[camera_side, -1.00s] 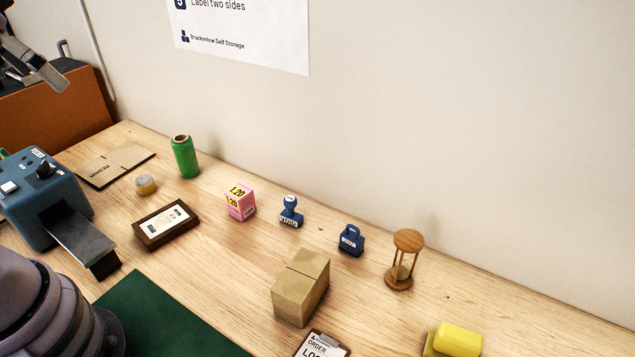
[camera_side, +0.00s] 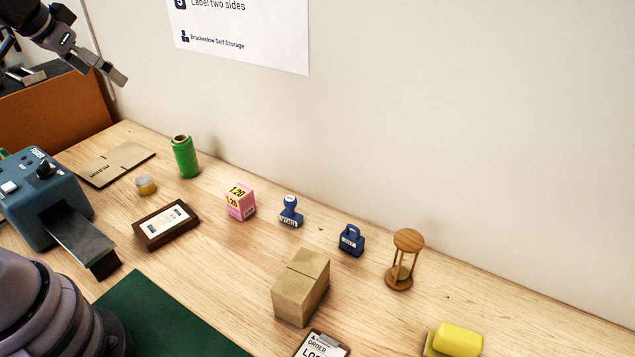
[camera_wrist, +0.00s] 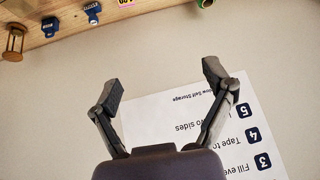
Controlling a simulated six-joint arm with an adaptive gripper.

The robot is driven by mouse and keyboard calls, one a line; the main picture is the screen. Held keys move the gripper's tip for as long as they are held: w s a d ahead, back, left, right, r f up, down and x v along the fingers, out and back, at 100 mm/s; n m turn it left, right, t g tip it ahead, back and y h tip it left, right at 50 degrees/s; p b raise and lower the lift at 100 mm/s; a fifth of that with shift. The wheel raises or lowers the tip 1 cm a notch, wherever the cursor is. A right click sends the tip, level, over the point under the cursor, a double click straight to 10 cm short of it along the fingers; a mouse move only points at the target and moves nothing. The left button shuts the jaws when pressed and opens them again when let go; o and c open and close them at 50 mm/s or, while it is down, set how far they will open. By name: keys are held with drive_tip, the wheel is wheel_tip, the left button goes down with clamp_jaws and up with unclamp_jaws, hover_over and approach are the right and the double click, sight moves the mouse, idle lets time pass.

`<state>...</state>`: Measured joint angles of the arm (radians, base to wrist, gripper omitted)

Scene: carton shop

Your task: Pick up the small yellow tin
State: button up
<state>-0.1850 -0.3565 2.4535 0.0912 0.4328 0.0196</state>
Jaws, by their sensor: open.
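The tin does not show in the wrist view.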

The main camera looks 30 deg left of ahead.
drive_tip(key=w+a+f+y, duration=0.1)
drive_tip(key=w+a+f, duration=0.4)
drive_tip(key=w+a, duration=0.2)
drive_tip(key=n+t+y, duration=0.2)
drive_tip(key=n+t, duration=0.1)
drive_tip(key=t, duration=0.2)
hover_over(142, 181)
drive_tip(key=s, duration=0.2)
wheel_tip(142, 181, down, 25)
drive_tip(key=f, duration=0.3)
drive_tip(key=shift+w+d+n, duration=0.1)
drive_tip(key=shift+d+n, duration=0.2)
drive_tip(key=shift+d, duration=0.05)
drive_tip(key=shift+f, duration=0.7)
wheel_tip(142, 181, down, 3)
drive_tip(key=shift+r, duration=0.1)
drive_tip(key=shift+w+a+f+g, duration=0.15)
drive_tip(key=shift+w+a+f, duration=0.15)
drive_tip(key=shift+w, duration=0.35)
drive_tip(key=shift+w+a+f+g, duration=0.15)
drive_tip(key=shift+w+a+f, duration=0.1)
drive_tip(key=shift+w, duration=0.35)
